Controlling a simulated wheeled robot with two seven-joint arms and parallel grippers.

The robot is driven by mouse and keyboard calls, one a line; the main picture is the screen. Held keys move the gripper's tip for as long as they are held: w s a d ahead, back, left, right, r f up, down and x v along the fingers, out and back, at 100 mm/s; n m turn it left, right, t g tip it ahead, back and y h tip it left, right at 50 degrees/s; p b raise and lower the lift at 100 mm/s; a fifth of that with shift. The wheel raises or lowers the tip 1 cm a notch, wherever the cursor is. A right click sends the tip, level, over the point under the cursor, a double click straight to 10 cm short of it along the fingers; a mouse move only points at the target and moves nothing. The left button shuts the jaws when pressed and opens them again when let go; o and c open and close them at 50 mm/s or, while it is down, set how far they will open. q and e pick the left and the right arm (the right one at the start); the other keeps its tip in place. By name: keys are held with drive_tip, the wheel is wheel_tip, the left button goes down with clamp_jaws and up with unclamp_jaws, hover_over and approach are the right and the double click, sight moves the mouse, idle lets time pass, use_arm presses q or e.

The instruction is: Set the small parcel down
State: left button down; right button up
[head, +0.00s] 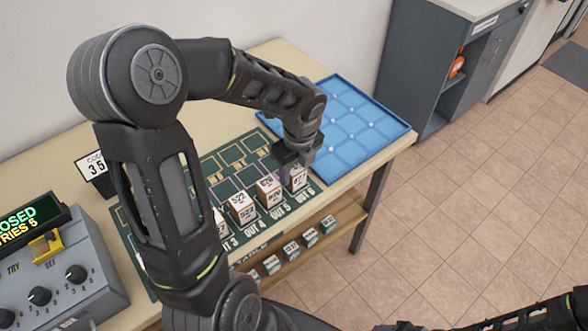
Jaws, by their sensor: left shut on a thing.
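My left gripper (296,158) points down over the right end of the dark green mat (236,158) on the table. It is shut on a small parcel (298,179), a pale box with dark print on its faces. The parcel is at the right end of a row of similar parcels, near the mat's right edge. I cannot tell whether it touches the mat. Part of my right arm shows at the lower right, but its gripper fingers are not clear.
A blue tray (388,131) with pale dots lies at the table's right end. Parcels (242,208) with numbers stand along the mat's front, beside printed OUT labels. Small boxes sit on a lower shelf (345,216). A grey control box (60,275) with knobs stands at left.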

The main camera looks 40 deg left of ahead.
sight(298, 171)
use_arm(q)
drive_tip(key=shift+f, duration=0.2)
drive_tip(key=c, duration=0.8)
unclamp_jaws()
drive_tip(key=shift+c, duration=0.2)
drive_tip(key=shift+r, duration=0.1)
wheel_tip(298, 171, up, 12)
drive_tip(key=d, duration=0.1)
drive_tip(key=shift+s+d, duration=0.2)
drive_tip(key=shift+d, duration=0.05)
